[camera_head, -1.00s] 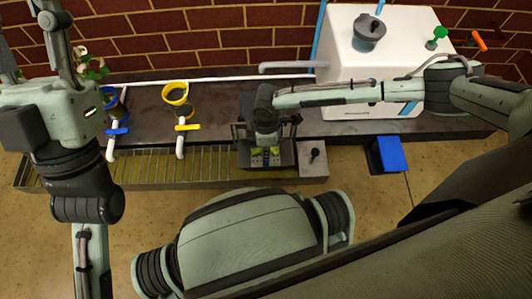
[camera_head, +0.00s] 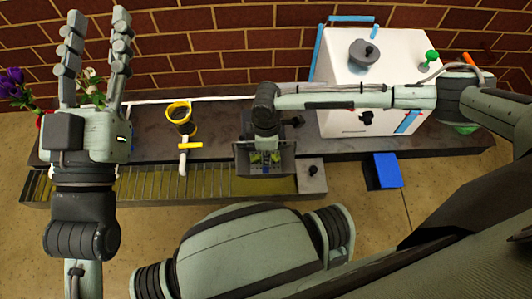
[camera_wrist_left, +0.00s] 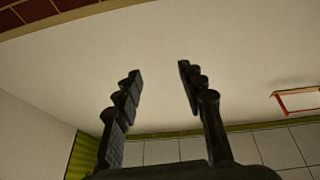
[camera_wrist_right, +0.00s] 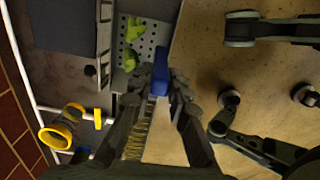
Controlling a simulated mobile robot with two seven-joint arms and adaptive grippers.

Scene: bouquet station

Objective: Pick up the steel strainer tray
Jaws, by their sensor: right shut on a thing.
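The steel strainer tray (camera_head: 287,163) is at the front of the bench in the head view, below my right wrist. The right wrist view shows its perforated plate (camera_wrist_right: 152,42) with green pieces (camera_wrist_right: 132,57) on it. My right gripper (camera_wrist_right: 161,80) is shut on the tray's blue grip (camera_wrist_right: 161,72), which shows between its fingertips. In the head view the right gripper (camera_head: 265,157) partly hides the tray. My left gripper (camera_head: 98,15) is open and empty, fingers pointing up at the left; its wrist view shows only wall between the fingers (camera_wrist_left: 158,76).
A yellow-rimmed ring (camera_head: 179,111) and yellow-handled valve (camera_head: 190,145) stand left of the tray. A white box (camera_head: 350,92) stands at right, with a grey pot (camera_head: 363,53) on top. A blue block (camera_head: 384,171) is at the front right. Flowers (camera_head: 14,85) are far left.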

